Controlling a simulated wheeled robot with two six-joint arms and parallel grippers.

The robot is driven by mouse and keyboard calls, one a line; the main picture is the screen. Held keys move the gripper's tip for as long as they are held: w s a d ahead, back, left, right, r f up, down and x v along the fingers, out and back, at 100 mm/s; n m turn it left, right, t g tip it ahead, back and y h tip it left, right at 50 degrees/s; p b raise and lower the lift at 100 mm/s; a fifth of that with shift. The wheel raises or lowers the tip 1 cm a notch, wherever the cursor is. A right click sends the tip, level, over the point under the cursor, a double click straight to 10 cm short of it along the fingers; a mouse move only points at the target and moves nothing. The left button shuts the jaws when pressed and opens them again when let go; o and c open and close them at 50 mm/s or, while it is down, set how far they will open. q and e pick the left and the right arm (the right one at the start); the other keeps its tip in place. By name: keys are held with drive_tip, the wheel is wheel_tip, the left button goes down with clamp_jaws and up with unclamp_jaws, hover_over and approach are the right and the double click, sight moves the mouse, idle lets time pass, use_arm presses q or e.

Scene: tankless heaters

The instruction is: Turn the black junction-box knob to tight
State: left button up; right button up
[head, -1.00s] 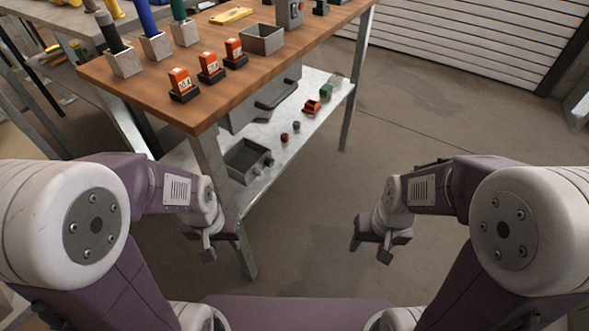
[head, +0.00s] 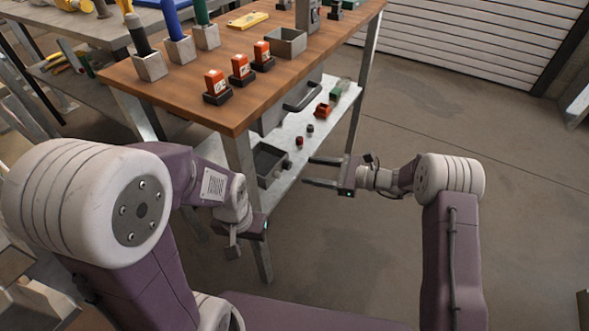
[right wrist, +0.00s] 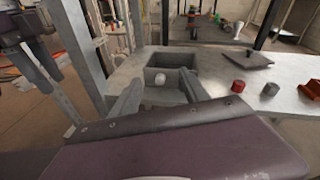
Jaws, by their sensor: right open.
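A grey upright box (head: 308,16) stands at the far edge of the wooden tabletop, cut off by the top of the head view. I cannot make out a black knob on it. My right gripper (head: 308,171) is open and empty, its two fingers pointing left toward the lower shelf.
The wooden tabletop (head: 170,98) carries several orange-labelled blocks (head: 240,68) and a grey tray (head: 287,43). The metal shelf (head: 288,176) below holds the bin, a red cylinder (right wrist: 238,86) and a grey cylinder (right wrist: 270,88). The floor at right is clear.

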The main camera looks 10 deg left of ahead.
sight(291, 167)
drive_tip(key=w+d+f+m+t+y, duration=0.1)
drive_tip(key=w+f+m+t, duration=0.25)
drive_tip(key=f, duration=0.45)
drive_tip(key=shift+m, duration=0.45)
drive_tip(key=b+x, duration=0.4)
drive_tip(key=x, duration=0.4)
drive_tip(key=shift+w+f, duration=0.15)
drive_tip(key=shift+w+a+b, duration=0.15)
drive_tip(key=shift+a+b, duration=0.2)
drive_tip(key=shift+a, duration=0.05)
